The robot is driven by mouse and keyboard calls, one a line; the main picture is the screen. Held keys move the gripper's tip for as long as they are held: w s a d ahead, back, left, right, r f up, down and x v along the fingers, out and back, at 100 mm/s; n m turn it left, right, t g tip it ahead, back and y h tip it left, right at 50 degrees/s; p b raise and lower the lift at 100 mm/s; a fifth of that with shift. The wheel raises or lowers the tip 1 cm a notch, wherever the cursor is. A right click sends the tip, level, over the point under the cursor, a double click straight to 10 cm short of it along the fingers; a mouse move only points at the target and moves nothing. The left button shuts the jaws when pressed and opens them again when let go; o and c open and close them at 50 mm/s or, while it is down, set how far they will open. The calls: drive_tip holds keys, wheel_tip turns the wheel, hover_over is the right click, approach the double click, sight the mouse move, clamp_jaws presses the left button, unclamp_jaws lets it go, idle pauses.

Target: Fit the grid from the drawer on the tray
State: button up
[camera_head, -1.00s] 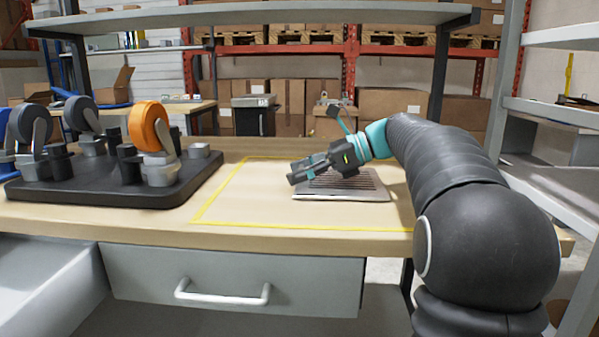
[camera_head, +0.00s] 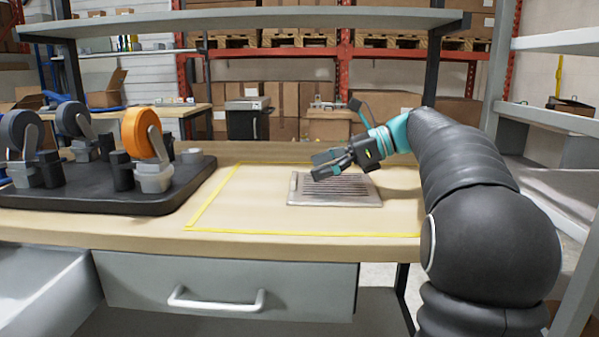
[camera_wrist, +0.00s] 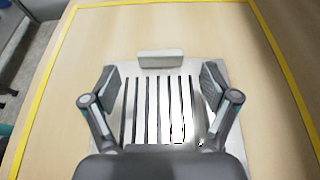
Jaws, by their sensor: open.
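A light grey tray (camera_head: 298,199) lies on the workbench inside a yellow outline. A slotted metal grid (camera_head: 340,187) lies flat on it; whether it is fully seated I cannot tell. In the wrist view the grid (camera_wrist: 153,105) has long parallel slots, and a pale raised block (camera_wrist: 160,59) stands at its far end. My gripper (camera_head: 322,166) is above the grid. In the wrist view its fingers (camera_wrist: 160,84) are spread wide over the grid's two sides with nothing held between them. My gripper body hides the grid's near end.
A black base (camera_head: 120,200) with several caster wheels, one orange (camera_head: 136,134), stands on the left of the bench. A closed drawer (camera_head: 225,285) is in the bench front, and a grey open drawer (camera_head: 45,290) is at lower left. A shelf (camera_head: 250,17) spans overhead.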

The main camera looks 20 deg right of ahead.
sight(346, 187)
drive_tip(key=shift+v, duration=3)
drive_tip(key=shift+c, duration=0.2)
